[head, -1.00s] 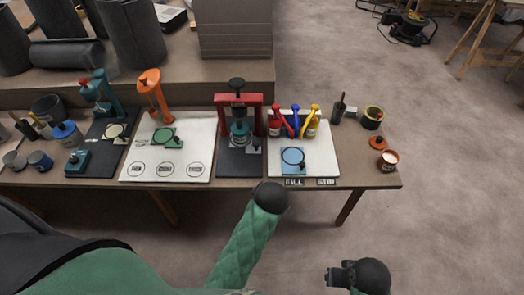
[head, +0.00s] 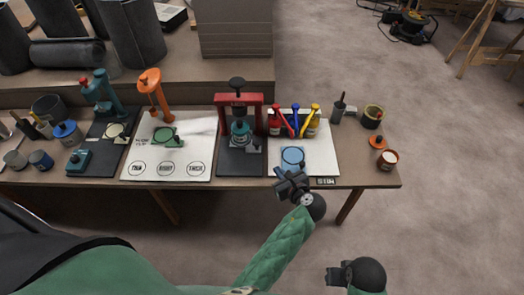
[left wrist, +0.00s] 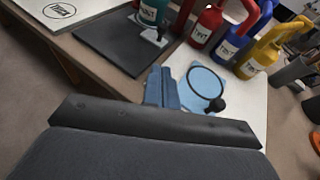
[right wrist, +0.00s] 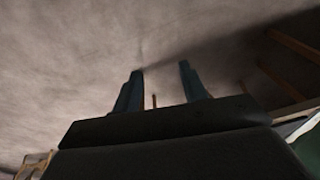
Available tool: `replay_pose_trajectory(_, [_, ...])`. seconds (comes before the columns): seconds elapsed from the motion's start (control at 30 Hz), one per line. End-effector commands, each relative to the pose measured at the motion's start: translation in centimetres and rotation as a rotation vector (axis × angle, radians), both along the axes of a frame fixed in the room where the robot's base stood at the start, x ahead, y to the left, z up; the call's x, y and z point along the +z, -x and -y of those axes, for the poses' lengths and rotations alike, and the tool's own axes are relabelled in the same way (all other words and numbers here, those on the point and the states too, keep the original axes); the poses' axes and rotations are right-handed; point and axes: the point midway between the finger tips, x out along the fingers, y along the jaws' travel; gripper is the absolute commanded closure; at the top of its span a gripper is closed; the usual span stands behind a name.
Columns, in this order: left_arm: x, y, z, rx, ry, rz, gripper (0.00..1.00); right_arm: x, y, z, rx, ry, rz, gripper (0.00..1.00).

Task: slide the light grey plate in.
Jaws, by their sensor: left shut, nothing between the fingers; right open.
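A small light grey plate (head: 253,147) with a dark knob sits at the foot of the red press (head: 239,101), on its dark base board. It also shows in the left wrist view (left wrist: 150,36), partly under the teal cylinder of the press; how far in it sits I cannot tell. My left gripper (head: 284,179) is shut and empty, at the table's front edge, right of the press and just in front of the light blue plate (head: 292,159). Its closed fingers (left wrist: 162,88) show in the left wrist view. My right gripper (head: 332,277) is open, low and away from the table.
Red, blue and yellow bottles (head: 296,122) stand behind the light blue plate on a white board (head: 325,160). A green plate (head: 163,136) lies on another white board to the left. A copper-coloured cup (head: 388,160) stands at the right end. Floor in front is clear.

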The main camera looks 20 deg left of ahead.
Motion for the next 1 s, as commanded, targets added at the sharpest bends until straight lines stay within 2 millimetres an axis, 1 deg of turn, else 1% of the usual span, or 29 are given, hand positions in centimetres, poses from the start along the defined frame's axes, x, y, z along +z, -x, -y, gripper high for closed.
replay_pose_trajectory(0.13, [-0.1,-0.2,-0.1,-0.018,-0.036,-0.024,1.00,0.1,0.0,-0.1,0.001,-0.002,0.003,0.57])
replay_pose_trajectory(0.23, [-0.4,-0.5,-0.4,-0.018,-0.037,-0.024,1.00,0.5,0.1,-0.2,0.003,-0.009,0.011,0.57])
replay_pose_trajectory(0.5, [-1.2,-1.9,-1.7,-0.017,-0.034,-0.023,1.00,2.9,0.8,-1.0,0.014,-0.036,0.042,0.57])
replay_pose_trajectory(0.77, [-1.9,-3.2,-2.9,-0.017,-0.034,-0.023,1.00,0.0,-0.3,-3.1,0.035,-0.084,0.096,0.57])
replay_pose_trajectory(1.0, [-2.7,-4.7,-4.3,-0.018,-0.034,-0.022,1.00,-3.0,-1.2,-5.7,0.056,-0.143,0.162,0.57])
